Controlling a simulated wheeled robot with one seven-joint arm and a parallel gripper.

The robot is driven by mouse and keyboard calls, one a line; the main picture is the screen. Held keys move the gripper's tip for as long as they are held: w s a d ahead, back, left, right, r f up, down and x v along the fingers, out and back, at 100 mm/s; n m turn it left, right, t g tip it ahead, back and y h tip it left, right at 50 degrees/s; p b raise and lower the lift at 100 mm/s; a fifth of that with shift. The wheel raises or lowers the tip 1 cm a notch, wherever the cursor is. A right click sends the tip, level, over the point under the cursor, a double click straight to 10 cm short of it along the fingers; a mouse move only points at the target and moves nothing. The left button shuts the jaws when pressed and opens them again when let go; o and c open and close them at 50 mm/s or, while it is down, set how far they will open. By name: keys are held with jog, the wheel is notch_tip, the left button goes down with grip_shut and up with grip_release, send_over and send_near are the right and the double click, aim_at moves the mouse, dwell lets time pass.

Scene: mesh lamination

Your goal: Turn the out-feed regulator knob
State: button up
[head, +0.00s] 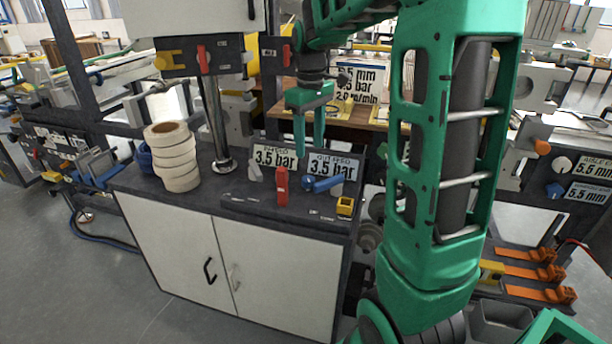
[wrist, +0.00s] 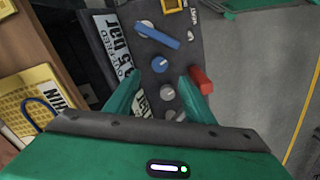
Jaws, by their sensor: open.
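In the head view the out-feed sign (head: 333,169), reading 3.5 bar, stands at the back of a dark cabinet top. In front of it is a blue lever (head: 322,184). My gripper (head: 310,148) points down above this panel, open and empty. In the wrist view the blue lever (wrist: 158,34) lies beyond my fingertips (wrist: 160,82). A round knob with a blue rim (wrist: 159,65) and a grey knob (wrist: 167,93) show in the gap between the fingers. The blue-rimmed knob is the one nearer the out-feed sign (wrist: 118,45). I see no contact with either knob.
A red handle (head: 281,186) rises left of the blue lever; in the wrist view it (wrist: 201,80) is close beside the right finger. The in-feed sign (head: 273,158) stands left. A yellow block (head: 345,206) is at the panel's right, a roll stack (head: 172,157) at the left.

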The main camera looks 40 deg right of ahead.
aim_at(308, 178)
jog(key=f, duration=1.1)
jog(key=shift+w, duration=0.2)
jog(key=shift+r, duration=0.1)
jog(key=c, duration=1.1)
